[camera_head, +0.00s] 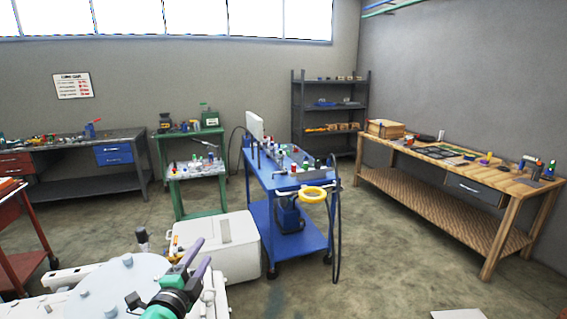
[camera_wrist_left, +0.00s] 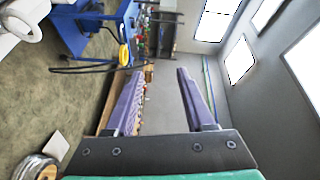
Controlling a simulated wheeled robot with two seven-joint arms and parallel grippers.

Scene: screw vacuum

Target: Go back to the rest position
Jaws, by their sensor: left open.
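My left gripper (camera_head: 203,251) is at the bottom of the head view, left of the middle. Its two purple fingers point up and away. In the left wrist view my left gripper (camera_wrist_left: 160,73) has its fingers spread apart with nothing between them. It touches nothing that I can see. A pale bolted round cover (camera_head: 105,285) lies left of it at the bottom left; I cannot tell what it belongs to. My right gripper does not show.
A white box-like unit (camera_head: 232,262) stands just beyond the gripper. A blue cart (camera_head: 272,184) with tools and a yellow ring (camera_head: 313,194) is behind it. A wooden bench (camera_head: 505,182) stands at the right. Open floor (camera_head: 390,245) lies between cart and bench.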

